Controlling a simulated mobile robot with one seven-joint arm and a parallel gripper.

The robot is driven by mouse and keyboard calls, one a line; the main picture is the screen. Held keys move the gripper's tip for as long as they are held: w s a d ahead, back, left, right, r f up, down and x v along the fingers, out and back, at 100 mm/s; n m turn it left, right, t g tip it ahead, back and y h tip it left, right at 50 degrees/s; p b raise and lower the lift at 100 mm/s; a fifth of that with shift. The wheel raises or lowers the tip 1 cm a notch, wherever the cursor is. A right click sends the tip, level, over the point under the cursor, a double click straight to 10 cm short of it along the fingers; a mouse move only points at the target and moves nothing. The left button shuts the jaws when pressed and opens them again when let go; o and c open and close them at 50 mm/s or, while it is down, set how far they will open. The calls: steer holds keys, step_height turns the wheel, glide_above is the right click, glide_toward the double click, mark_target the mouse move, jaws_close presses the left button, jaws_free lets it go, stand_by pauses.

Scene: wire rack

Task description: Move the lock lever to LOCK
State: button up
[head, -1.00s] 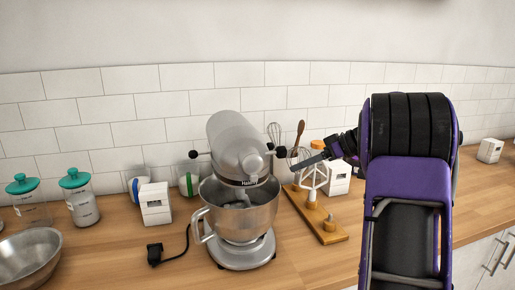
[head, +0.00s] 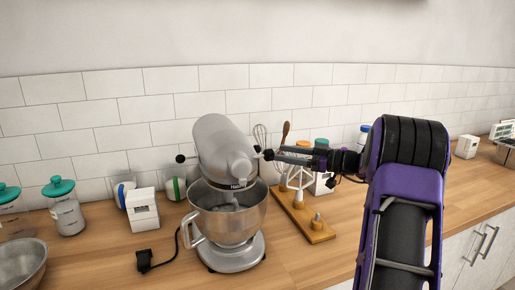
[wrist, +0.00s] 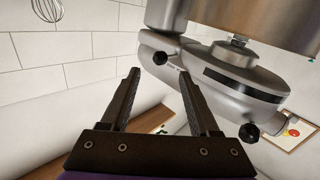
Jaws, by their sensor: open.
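The silver stand mixer (head: 222,147) stands on the wooden counter with its head over the steel bowl (head: 228,217). Black-knobbed levers stick out from its head: one knob (head: 180,158) on the left, another (head: 268,154) on the right. My gripper (head: 277,155) is open at the right-hand knob, its fingers pointing left toward the mixer. In the wrist view, the gripper (wrist: 159,75) has a black knob (wrist: 160,57) just beyond and between its fingertips. A second knob (wrist: 249,132) is right of the fingers. I cannot read any lock label or tell contact.
A wooden stand (head: 302,214) with mixer attachments is below my gripper, right of the mixer. A white box (head: 143,209), jars and a plug with cord (head: 146,260) are to the left. The tiled wall is behind.

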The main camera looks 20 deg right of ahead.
steer(key=p+x, duration=0.1)
steer(key=x, duration=0.8)
jaws_close()
stand_by(1.2)
